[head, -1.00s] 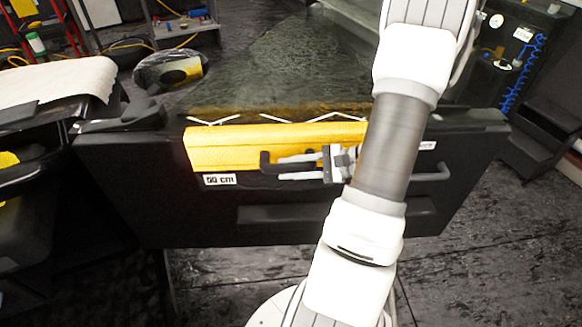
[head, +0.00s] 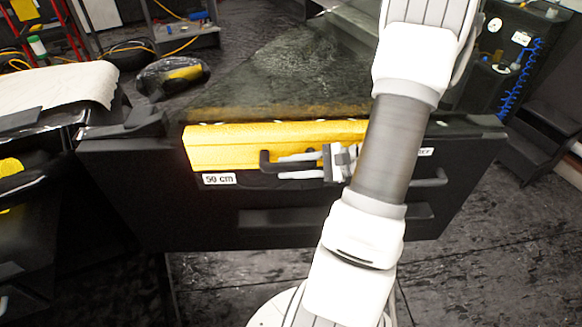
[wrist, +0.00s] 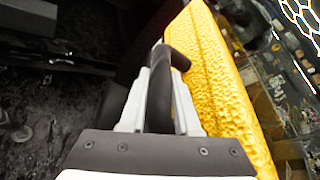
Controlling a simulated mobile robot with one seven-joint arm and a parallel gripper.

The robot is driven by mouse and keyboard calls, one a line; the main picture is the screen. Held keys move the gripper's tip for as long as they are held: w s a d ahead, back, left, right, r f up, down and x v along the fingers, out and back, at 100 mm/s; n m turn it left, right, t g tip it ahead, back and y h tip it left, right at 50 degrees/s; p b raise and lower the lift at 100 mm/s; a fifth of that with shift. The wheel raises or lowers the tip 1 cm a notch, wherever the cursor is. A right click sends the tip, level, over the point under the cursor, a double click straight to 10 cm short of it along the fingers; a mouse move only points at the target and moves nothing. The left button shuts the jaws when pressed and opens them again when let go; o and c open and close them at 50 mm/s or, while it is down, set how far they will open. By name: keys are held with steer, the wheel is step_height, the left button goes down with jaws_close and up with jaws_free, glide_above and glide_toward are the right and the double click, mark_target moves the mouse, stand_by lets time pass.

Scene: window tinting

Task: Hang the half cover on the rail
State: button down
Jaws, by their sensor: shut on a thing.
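A yellow, rough-surfaced long piece (head: 225,150), seemingly the half cover, lies along the upper edge of a large black panel (head: 150,195). Its right part is hidden behind my arm. A black bar handle (head: 266,163) stands out in front of it. My gripper (head: 302,167) is shut on this handle, with its light grey fingers pointing left. In the wrist view, the black handle (wrist: 160,100) runs between both fingers, and the yellow piece (wrist: 215,75) is just to the right. I cannot tell whether the yellow piece touches the panel. No rail can be clearly made out.
A "50 cm" label (head: 219,180) is on the black panel, below the yellow piece. A second black handle (head: 430,178) is right of my arm. Dark glass (head: 290,75) lies behind. A cloth-topped cart (head: 50,95) stands left. Dark floor is open at lower right.

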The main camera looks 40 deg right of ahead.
steer(key=shift+s+r, duration=0.1)
steer(key=shift+r, duration=0.05)
steer(key=s+a+b, duration=0.1)
steer(key=s+a, duration=0.3)
steer(key=s, duration=0.2)
steer(key=shift+s+a, duration=0.15)
steer(key=shift+a, duration=0.15)
stand_by(0.9)
step_height(320, 180, up, 6)
steer(key=p, duration=0.5)
steer(key=shift+p, duration=0.4)
stand_by(0.9)
